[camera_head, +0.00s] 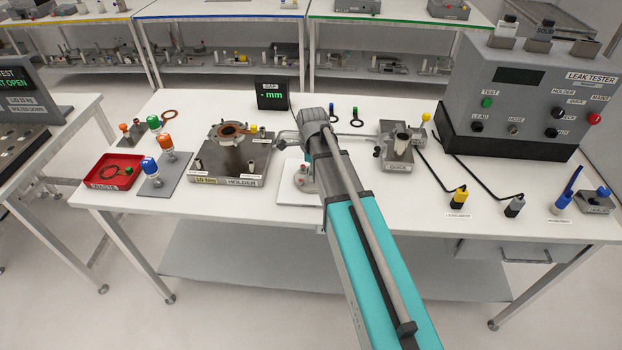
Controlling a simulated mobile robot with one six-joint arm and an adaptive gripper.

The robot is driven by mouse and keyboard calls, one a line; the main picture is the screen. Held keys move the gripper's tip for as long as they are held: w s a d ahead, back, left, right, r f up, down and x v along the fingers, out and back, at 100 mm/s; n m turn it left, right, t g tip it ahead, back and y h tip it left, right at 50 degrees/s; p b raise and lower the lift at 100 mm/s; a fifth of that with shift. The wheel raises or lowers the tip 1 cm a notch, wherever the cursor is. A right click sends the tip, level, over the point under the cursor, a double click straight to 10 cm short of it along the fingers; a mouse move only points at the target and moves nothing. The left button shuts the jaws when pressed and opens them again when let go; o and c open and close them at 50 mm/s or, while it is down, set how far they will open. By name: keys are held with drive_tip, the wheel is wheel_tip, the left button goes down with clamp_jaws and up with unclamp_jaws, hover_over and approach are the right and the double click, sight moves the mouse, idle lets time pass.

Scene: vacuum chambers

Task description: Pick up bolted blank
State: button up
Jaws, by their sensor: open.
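My gripper (287,139) is at the middle of the white bench, at the end of my teal arm, with its open jaws toward the left, close to the grey holder block. A small round metal part with a reddish spot (302,178) sits on a white plate (296,196) below my wrist, partly hidden by my arm. I cannot tell which piece is the bolted blank.
The gap display (271,95) is behind my gripper. Right are the grey fixture (398,160) and leak tester (530,92).

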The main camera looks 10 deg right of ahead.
drive_tip(key=shift+c, duration=0.2)
clamp_jaws()
idle(0.3)
drive_tip(key=shift+w+r, duration=0.1)
wheel_tip(320, 180, up, 3)
drive_tip(key=p, duration=0.3)
drive_tip(key=s+d+r+p, duration=0.1)
drive_tip(key=s+r+p, duration=0.8)
drive_tip(key=s, duration=0.5)
drive_tip(key=shift+d+r+p, duration=0.3)
drive_tip(key=shift+r+p, duration=0.1)
drive_tip(key=shift+p, duration=0.1)
drive_tip(key=shift+f, duration=0.1)
idle(0.5)
